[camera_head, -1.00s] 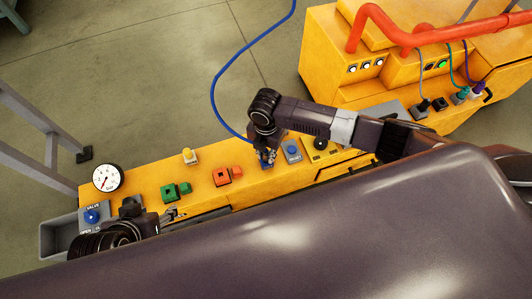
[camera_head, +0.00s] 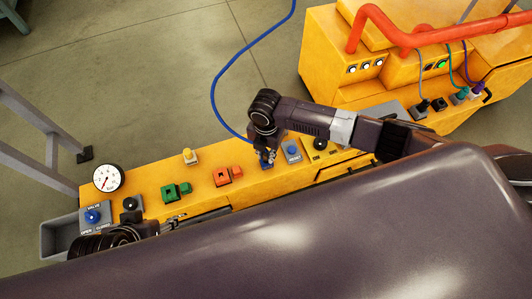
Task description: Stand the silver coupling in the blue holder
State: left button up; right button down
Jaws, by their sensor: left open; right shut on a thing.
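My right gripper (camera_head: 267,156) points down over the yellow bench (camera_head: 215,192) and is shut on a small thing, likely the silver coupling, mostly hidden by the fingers. A little blue, likely the blue holder (camera_head: 266,164), shows at the fingertips. I cannot tell whether the coupling stands in the holder or is just above it. My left gripper (camera_head: 176,221) is open and empty, low along the near edge of the bench at the left, apart from the coupling.
Green blocks (camera_head: 176,191), orange blocks (camera_head: 228,176) and a yellow button (camera_head: 189,156) sit left of the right gripper. A blue button (camera_head: 292,150) sits close to its right. A gauge (camera_head: 108,177), blue valve knob (camera_head: 92,215) and grey bin (camera_head: 56,238) are at the left end.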

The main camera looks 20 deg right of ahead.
pick_arm(q)
jog(key=shift+s+a, duration=0.1)
jog(key=shift+s, duration=0.25)
jog(key=shift+s+g, duration=0.1)
jog(key=shift+g, duration=0.2)
jog(key=shift+s+a+f, duration=0.1)
jog(key=shift+s, duration=0.15)
jog(key=shift+s+r+p, duration=0.1)
jog(key=shift+r+p, duration=0.1)
jog(key=shift+p, duration=0.1)
jog(key=shift+s+a, duration=0.1)
jog(key=shift+s, duration=0.1)
jog(key=shift+w, duration=0.15)
pick_arm(e)
jog(key=shift+f, duration=0.15)
dwell(0.4)
pick_arm(q)
jog(key=shift+w, duration=0.25)
pick_arm(e)
jog(key=shift+f, duration=0.1)
pick_arm(q)
jog(key=shift+w, duration=0.15)
pick_arm(e)
jog(key=shift+f, duration=0.1)
